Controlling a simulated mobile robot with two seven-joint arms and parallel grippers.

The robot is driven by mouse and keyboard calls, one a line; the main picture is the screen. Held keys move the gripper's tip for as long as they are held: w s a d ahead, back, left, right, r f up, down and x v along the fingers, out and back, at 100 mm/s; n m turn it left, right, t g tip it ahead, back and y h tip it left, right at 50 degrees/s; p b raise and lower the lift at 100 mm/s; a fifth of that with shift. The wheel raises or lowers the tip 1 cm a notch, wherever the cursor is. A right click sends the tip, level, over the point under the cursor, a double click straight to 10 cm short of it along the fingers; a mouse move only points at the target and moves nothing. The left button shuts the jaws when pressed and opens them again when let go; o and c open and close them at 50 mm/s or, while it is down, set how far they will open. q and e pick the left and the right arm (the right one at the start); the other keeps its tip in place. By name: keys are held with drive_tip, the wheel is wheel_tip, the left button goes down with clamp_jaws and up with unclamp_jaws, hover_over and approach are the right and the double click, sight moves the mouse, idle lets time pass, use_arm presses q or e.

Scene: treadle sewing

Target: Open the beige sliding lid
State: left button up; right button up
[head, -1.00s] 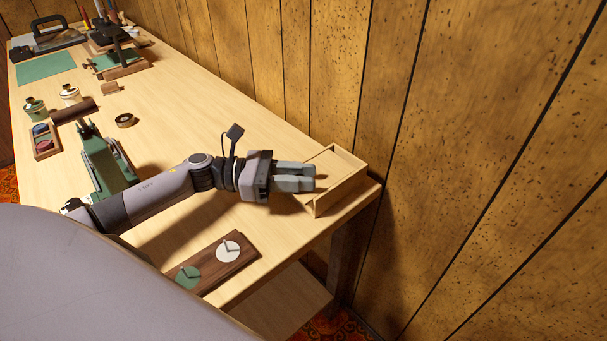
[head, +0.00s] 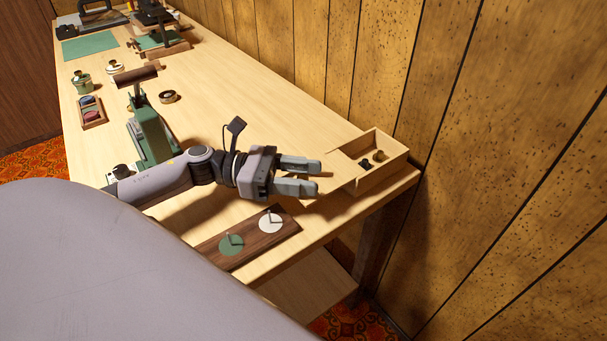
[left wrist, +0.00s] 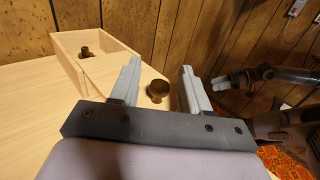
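The beige sliding lid (head: 338,189) is slid out of the pale wooden box (head: 398,160), toward the left, in the head view. The box's inside is exposed, with small dark objects (head: 366,163) in it. My left gripper (head: 312,175) is open over the drawn-out lid. In the left wrist view, a round brass-coloured knob (left wrist: 157,91) lies between its fingers, with a gap on both sides. The box (left wrist: 118,58) also shows there, with a brass-coloured piece inside. My right gripper (left wrist: 225,82) shows at the right of that view, too small to tell its state.
The box stands near the table's (head: 235,105) right end, by the panelled wall (head: 480,150). A dark wooden board (head: 250,238) with a green and a white disc lies at the front edge. A green device (head: 152,138) stands behind my left arm.

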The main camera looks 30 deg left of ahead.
use_arm(q)
drive_tip(key=shift+b+v, duration=0.4)
drive_tip(key=shift+v, duration=3.15)
